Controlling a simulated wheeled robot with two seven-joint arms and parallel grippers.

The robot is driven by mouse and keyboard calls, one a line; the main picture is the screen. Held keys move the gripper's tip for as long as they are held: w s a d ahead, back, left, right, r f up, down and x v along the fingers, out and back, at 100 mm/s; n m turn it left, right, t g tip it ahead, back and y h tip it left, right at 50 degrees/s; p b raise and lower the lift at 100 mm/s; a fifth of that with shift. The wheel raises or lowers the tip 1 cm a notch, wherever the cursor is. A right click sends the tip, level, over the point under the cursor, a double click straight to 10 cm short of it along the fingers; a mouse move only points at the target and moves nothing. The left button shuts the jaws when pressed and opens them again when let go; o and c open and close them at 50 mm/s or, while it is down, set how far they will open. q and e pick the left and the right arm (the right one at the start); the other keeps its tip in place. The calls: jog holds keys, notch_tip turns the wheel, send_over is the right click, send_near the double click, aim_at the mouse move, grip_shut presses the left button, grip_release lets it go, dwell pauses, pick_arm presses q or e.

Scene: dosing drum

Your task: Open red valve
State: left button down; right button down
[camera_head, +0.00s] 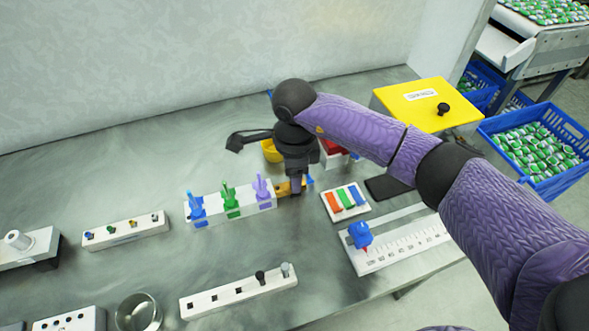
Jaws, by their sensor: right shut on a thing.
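My right gripper (297,184) points down at the right end of a white rack. It is shut on an orange-brown piece (283,188), which the gripper partly covers; I cannot tell its full shape. The white rack (240,209) carries a blue handle (197,206), a green handle (230,199) and a purple handle (261,188), all upright. A red-topped block (334,147) stands behind my right gripper, partly hidden by my arm. I cannot make out a clear red valve. My left gripper is not in view.
A yellow box (425,97) stands at the back right. A yellow cup (270,152) is behind the gripper. A small colour-bar plate (334,214) and a ruled white scale (403,248) lie right. A metal cup (139,314) is front left.

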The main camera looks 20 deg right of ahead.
jog(key=m+p, duration=0.1)
jog(key=m, duration=0.2)
jog(key=shift+r+m, duration=0.15)
jog(key=shift+m, duration=0.25)
jog(key=m+p, duration=0.2)
jog(key=m, duration=0.2)
jog(key=shift+m, duration=0.3)
jog(key=m+p, duration=0.1)
jog(key=m, duration=0.2)
jog(key=shift+m+p, duration=1)
jog(key=shift+m, duration=1)
jog(key=shift+c, duration=0.8)
grip_release()
notch_tip(320, 180, up, 10)
jog(key=p, duration=0.2)
